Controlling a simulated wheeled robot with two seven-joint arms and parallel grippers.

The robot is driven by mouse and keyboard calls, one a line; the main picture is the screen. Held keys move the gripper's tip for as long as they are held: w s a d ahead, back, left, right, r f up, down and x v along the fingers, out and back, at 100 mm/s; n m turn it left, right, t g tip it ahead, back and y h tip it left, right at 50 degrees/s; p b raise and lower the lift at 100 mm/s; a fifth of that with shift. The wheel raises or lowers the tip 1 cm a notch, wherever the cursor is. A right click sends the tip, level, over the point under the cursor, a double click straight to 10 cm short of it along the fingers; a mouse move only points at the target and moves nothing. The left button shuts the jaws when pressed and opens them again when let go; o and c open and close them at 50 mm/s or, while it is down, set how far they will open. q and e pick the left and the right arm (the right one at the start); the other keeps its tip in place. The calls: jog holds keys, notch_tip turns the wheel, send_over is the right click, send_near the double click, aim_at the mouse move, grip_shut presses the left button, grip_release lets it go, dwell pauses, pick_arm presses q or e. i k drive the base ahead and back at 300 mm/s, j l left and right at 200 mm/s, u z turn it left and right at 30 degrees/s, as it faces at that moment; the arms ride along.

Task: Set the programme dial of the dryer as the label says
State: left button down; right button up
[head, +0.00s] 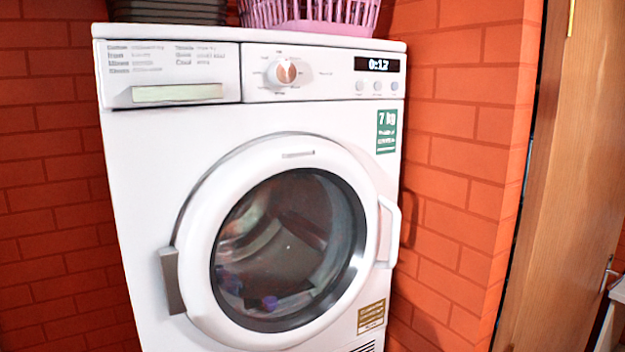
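The white dryer (150,200) stands against an orange brick wall. Its programme dial (286,72) is a round white knob with an orange-brown face, on the panel at top centre. Small print rings the dial, too small to read. A printed label (165,58) with several lines of text is at the panel's top left, too blurred to read surely. The display (384,65) seems to read 0:12. The round door (290,245) is shut, with laundry behind its glass. Neither of my grippers is in view.
A pink basket (310,14) and a dark basket (168,10) stand on top of the dryer. The door handle (388,230) juts out at the right of the round door. A wooden door (565,180) is at the far right. Nothing blocks the dial from the front.

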aim_at(281, 72)
jog(key=l+z, duration=0.1)
jog(key=l, duration=0.8)
jog(key=i+l, duration=0.1)
jog(key=l, duration=0.8)
jog(key=z, duration=0.05)
